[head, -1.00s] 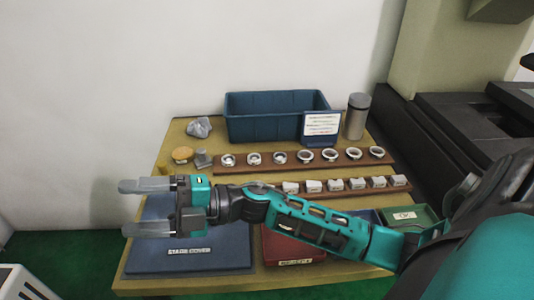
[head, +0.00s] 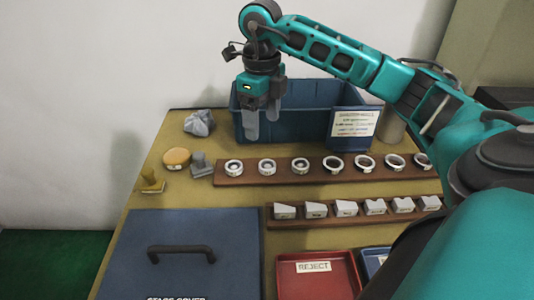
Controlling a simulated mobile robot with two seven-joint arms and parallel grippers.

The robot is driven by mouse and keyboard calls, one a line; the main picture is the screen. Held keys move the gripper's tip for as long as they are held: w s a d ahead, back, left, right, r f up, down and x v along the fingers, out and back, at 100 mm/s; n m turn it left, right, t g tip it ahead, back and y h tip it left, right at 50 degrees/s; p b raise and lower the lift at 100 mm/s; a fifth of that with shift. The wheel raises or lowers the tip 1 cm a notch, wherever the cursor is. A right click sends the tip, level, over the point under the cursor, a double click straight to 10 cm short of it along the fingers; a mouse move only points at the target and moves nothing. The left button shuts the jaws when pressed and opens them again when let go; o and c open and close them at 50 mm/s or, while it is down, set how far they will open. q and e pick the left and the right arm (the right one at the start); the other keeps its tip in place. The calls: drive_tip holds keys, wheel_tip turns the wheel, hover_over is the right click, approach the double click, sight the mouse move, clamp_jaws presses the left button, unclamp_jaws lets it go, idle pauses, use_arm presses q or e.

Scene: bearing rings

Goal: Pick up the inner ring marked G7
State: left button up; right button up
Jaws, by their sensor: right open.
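A row of several metal rings stands on the brown rear strip (head: 330,177). The three on the left, the first ring (head: 234,172), the second ring (head: 267,171) and the third ring (head: 300,170), have thicker walls and smaller holes than those to their right, such as the fourth ring (head: 333,169). Small marks show on some rings, but I cannot read G7 on any. My right gripper (head: 262,127) points down, open and empty, in front of the blue bin and apart from the rings. My left gripper is not in view.
The blue bin (head: 300,125) and a sign (head: 352,125) stand behind the rings. Grey blocks (head: 345,208) line the front strip. Left are a grey lump, a round tan-topped item and small stands. In front lie the blue stage cover (head: 190,225) and red REJECT tray (head: 313,284).

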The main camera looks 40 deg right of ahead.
drive_tip(key=b, duration=0.1)
hover_over(267, 166)
drive_tip(key=w, duration=0.1)
wheel_tip(267, 166, down, 6)
drive_tip(key=shift+a+r, duration=0.1)
drive_tip(key=shift+a, duration=0.05)
drive_tip(key=f, duration=0.2)
drive_tip(key=s+f+b, duration=0.1)
drive_tip(key=f, duration=0.1)
drive_tip(key=shift+d+f+b, duration=0.1)
drive_tip(key=shift+d+b, duration=0.1)
drive_tip(key=shift+b, duration=0.1)
drive_tip(key=shift+f, duration=0.4)
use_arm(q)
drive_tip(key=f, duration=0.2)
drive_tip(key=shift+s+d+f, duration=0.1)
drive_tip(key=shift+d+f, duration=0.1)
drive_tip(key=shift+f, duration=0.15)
use_arm(e)
drive_tip(key=c, duration=1.2)
drive_tip(key=shift+o, duration=0.2)
